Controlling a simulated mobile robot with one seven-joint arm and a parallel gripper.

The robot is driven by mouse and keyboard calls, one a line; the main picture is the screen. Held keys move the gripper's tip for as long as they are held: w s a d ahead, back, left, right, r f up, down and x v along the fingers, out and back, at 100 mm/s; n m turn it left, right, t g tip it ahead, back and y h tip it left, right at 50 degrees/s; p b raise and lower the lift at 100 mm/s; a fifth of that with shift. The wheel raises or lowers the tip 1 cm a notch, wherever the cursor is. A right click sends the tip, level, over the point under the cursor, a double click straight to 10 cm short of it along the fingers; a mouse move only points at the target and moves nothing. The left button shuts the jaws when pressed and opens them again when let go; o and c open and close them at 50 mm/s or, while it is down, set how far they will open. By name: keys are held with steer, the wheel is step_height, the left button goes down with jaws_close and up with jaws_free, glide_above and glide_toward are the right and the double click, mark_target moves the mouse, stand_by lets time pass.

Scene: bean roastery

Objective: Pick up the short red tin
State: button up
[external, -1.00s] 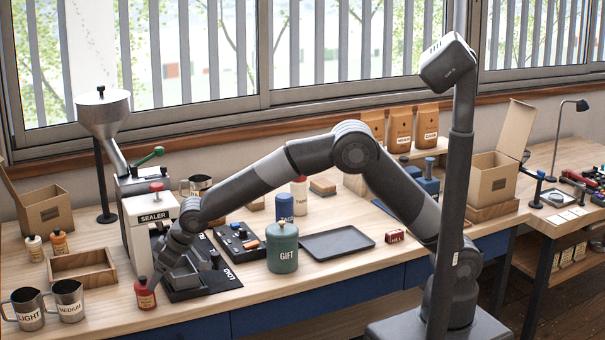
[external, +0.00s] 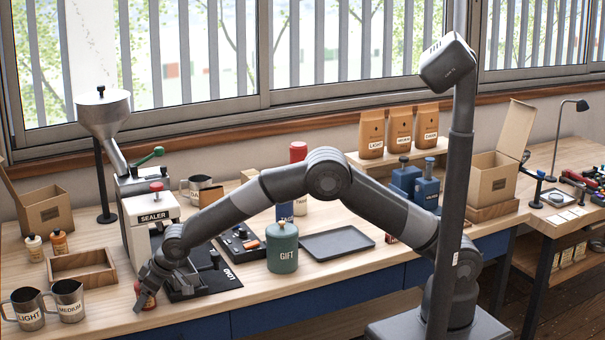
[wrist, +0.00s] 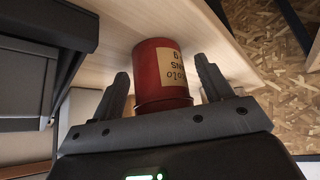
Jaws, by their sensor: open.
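The short red tin (wrist: 158,58) with a tan label stands on the wooden bench between my fingers in the wrist view. In the external view the tin (external: 149,304) is at the front left edge of the bench, mostly covered by my gripper. My gripper (external: 146,287) is open and low over it, with one finger on each side. In the wrist view, gaps show between the tin and both fingers of my gripper (wrist: 162,76).
Steel jugs (external: 68,300) stand left of the tin, and a wooden tray (external: 82,267) lies behind it. The dark mat (external: 205,287) is just right. A green gift canister (external: 282,247) and a dark tray (external: 337,243) are farther right.

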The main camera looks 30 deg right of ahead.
steer(key=shift+c, duration=0.3)
steer(key=c, duration=1)
steer(key=shift+r, duration=0.1)
